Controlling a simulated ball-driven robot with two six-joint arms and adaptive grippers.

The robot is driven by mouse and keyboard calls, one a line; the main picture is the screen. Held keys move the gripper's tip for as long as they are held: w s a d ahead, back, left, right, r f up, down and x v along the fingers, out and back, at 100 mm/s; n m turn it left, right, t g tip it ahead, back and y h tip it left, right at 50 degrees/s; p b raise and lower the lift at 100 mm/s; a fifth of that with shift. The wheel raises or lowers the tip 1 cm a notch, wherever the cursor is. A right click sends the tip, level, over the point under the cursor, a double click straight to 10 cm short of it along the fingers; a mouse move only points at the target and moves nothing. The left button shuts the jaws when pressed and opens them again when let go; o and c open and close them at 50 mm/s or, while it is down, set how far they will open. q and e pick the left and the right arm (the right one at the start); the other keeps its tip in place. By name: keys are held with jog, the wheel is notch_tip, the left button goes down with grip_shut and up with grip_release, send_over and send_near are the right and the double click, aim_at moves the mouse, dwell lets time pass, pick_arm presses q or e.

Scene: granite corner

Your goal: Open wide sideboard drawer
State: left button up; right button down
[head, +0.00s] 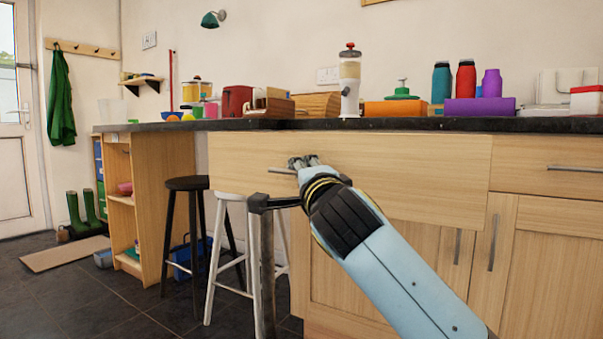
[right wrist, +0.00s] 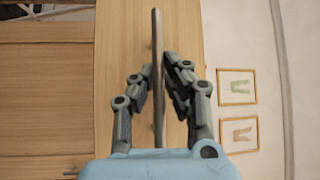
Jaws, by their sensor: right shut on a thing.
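The wide sideboard drawer (head: 400,165) has a pale wood front just under the dark worktop in the head view. Its front appears to stand out from the cabinet face, with its left end reaching past the cabinet below. Its metal bar handle (head: 281,170) is near the left part of the front. My right gripper (head: 303,162) is at this handle, its arm coming from the lower right. In the right wrist view the handle bar (right wrist: 158,45) runs between the two fingers (right wrist: 159,72), which are shut on it. My left gripper is not in view.
Below are cabinet doors with upright handles (head: 493,243); another drawer (head: 548,168) is at the right. A black stool (head: 187,184) and a white stool (head: 214,260) stand left of the cabinet. The worktop (head: 440,124) carries bottles, boxes and a dispenser (head: 350,80).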

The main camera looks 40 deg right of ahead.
jog(key=shift+f, duration=0.4)
jog(key=c, duration=1.4)
grip_release()
jog(key=shift+d, duration=0.15)
jog(key=shift+r, duration=0.2)
jog(key=v, duration=1.2)
